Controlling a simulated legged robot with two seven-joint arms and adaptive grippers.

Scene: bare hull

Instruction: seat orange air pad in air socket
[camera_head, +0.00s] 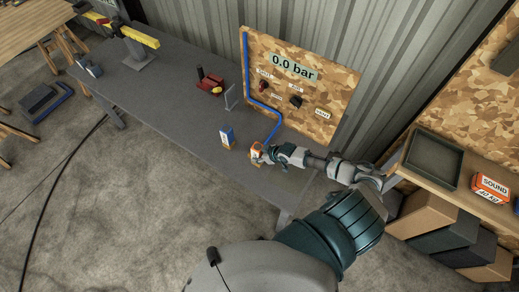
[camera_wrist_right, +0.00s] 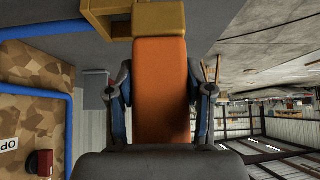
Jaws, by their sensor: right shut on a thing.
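The orange air pad (camera_wrist_right: 160,90) fills the middle of the right wrist view, a long padded block. My right gripper (camera_wrist_right: 161,82) is shut on it, one finger along each side. The pad's far end meets or overlaps an ochre, block-like piece (camera_wrist_right: 158,18), which looks like the air socket; I cannot tell whether the pad is inside it. In the head view my right gripper (camera_head: 258,154) is low at the bench's right end, by the lower end of the blue hose (camera_head: 262,107). The pad is small and partly hidden there. My left gripper is not in view.
A blue and white box (camera_head: 227,137) stands just left of my right gripper. Behind is a wood-chip panel (camera_head: 325,85) with a display reading 0.0 bar (camera_head: 292,67) and knobs. A red tool (camera_head: 210,84) sits further left on the grey bench (camera_head: 170,105). A dark tray (camera_head: 433,160) lies on the right shelf.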

